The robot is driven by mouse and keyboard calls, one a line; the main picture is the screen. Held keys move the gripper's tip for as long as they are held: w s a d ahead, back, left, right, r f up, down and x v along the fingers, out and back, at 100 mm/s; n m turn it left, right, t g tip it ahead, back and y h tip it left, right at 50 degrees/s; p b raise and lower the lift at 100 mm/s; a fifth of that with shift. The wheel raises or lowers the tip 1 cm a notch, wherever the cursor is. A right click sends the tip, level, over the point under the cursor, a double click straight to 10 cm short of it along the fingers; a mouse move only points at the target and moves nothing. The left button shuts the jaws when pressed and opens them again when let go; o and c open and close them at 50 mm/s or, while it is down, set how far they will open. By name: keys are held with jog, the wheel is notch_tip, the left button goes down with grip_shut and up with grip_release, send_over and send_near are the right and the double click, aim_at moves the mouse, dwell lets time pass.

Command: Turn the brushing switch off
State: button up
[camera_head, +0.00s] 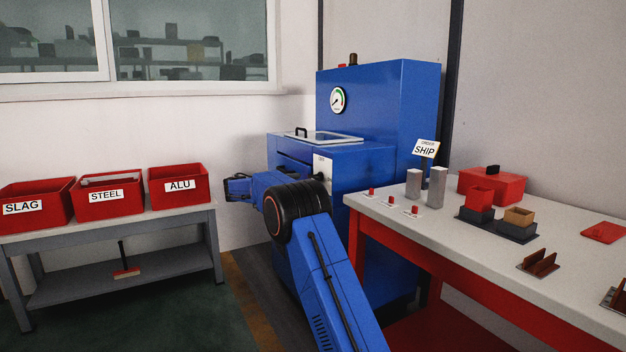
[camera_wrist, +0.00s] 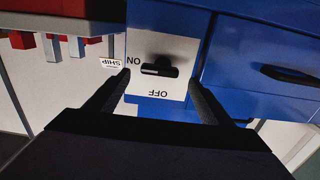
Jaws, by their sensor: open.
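The switch (camera_wrist: 158,69) is a black knob on a white plate (camera_wrist: 178,45) on the blue machine (camera_wrist: 232,60). In the wrist view the plate's lettering is upside down. The knob's bar lies level, with its pale-marked end pointing left to ON; OFF is printed below. My gripper (camera_wrist: 161,80) is open, with its two dark fingers on either side of the knob and nothing between them that I see held. I cannot tell whether they touch the plate. In the head view the white plate (camera_head: 323,165) shows partly above my arm, which hides the knob.
The blue machine (camera_head: 380,110) has a gauge and a lidded top. A red-framed table (camera_head: 460,225) with small parts stands close on the right. Red bins labelled SLAG (camera_head: 50,215), STEEL (camera_head: 117,210) and ALU (camera_head: 160,200) stand on a grey bench at left.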

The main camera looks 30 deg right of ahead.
aim_at(313, 176)
jog(key=d, duration=0.6)
jog(key=shift+w+d, duration=0.1)
jog(key=shift+d, duration=0.25)
jog(key=c, duration=1)
